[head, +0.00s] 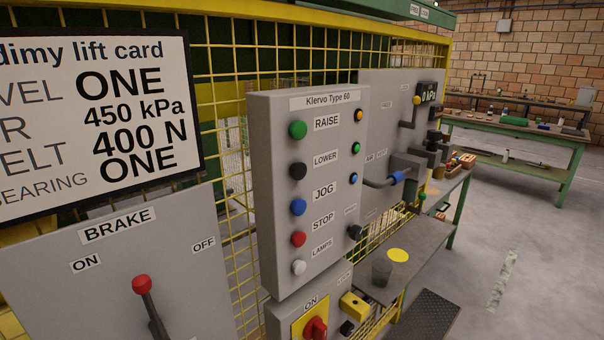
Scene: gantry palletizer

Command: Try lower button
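The lower button (298,170) is a black round button on the grey control panel (345,205), left of the label LOWER (325,159). It sits below the green raise button (298,129) and above the blue jog button (298,207). A red stop button (298,239) and a white lamps button (298,267) are further down. Nothing covers the lower button, and nothing touches it. Neither of my grippers shows in the head view.
A brake box (190,260) with a red-knobbed lever (142,285) stands at the front left. A lift card (95,110) hangs on the yellow mesh fence (225,62). A red and yellow switch (314,326) is below the panel. A grey shelf (430,236) juts out at right.

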